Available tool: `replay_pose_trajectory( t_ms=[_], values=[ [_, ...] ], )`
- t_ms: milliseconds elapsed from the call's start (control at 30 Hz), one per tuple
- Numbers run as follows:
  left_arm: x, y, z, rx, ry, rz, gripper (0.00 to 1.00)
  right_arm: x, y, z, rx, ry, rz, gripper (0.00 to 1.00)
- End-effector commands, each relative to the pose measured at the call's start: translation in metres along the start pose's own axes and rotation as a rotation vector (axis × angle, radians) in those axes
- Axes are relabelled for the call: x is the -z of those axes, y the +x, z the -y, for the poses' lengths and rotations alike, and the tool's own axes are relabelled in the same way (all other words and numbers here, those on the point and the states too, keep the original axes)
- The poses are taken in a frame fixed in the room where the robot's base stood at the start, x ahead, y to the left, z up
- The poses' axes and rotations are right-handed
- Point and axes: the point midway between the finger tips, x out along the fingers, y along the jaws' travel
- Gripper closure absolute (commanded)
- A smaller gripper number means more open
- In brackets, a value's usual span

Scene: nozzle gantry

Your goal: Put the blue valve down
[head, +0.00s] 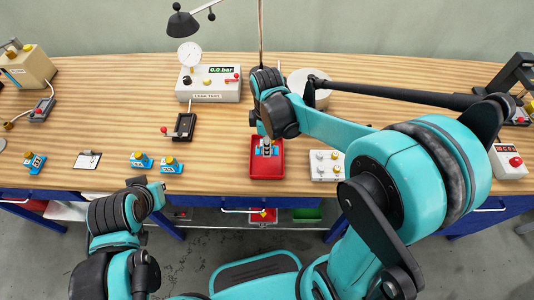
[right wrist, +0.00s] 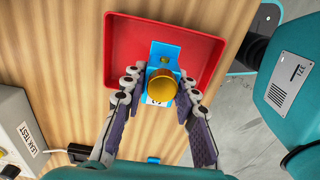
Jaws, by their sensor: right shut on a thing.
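The blue valve with its round brass-yellow knob (right wrist: 163,86) is between the fingertips of my right gripper (right wrist: 161,84). It lies over the red tray (right wrist: 122,40), inside the tray's outline; I cannot tell whether it touches the tray floor. In the head view my right gripper (head: 267,146) points down over the red tray (head: 256,172) at the table's front edge and hides most of the valve. My left arm's end (head: 148,192) is low at the left, in front of the table; its jaws cannot be made out.
Other blue valves with yellow knobs stand left of the tray (head: 171,164), (head: 140,160) and far left (head: 34,162). A white box with knobs (head: 325,166) sits just right of the tray. The leak test unit (head: 210,88) stands behind. Bare wood lies left of the tray.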

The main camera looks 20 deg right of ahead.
Motion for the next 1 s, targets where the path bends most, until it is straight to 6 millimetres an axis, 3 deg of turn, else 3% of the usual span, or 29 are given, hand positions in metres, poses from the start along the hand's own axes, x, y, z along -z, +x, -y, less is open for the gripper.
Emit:
replay_pose_trajectory(
  t_ms=[300, 700, 733, 800, 1000],
  values=[
    [-0.012, 0.017, 0.000, 0.000, 0.000, 0.000, 1.00, 0.001, 0.040, -0.001, 0.000, 0.000, 0.000, 1.00],
    [-0.013, 0.018, 0.000, 0.000, 0.000, 0.000, 1.00, 0.001, 0.044, -0.001, 0.000, 0.000, 0.000, 1.00],
    [-0.013, 0.018, 0.000, 0.000, 0.000, 0.000, 1.00, 0.001, 0.044, -0.001, 0.000, 0.000, 0.000, 0.66],
    [-0.013, 0.018, 0.000, 0.000, 0.000, 0.000, 1.00, 0.001, 0.043, -0.001, 0.000, 0.000, 0.000, 0.51],
    [-0.012, 0.018, 0.000, 0.000, 0.000, 0.000, 1.00, 0.001, 0.043, 0.000, 0.000, 0.000, 0.000, 0.51]
  ],
)
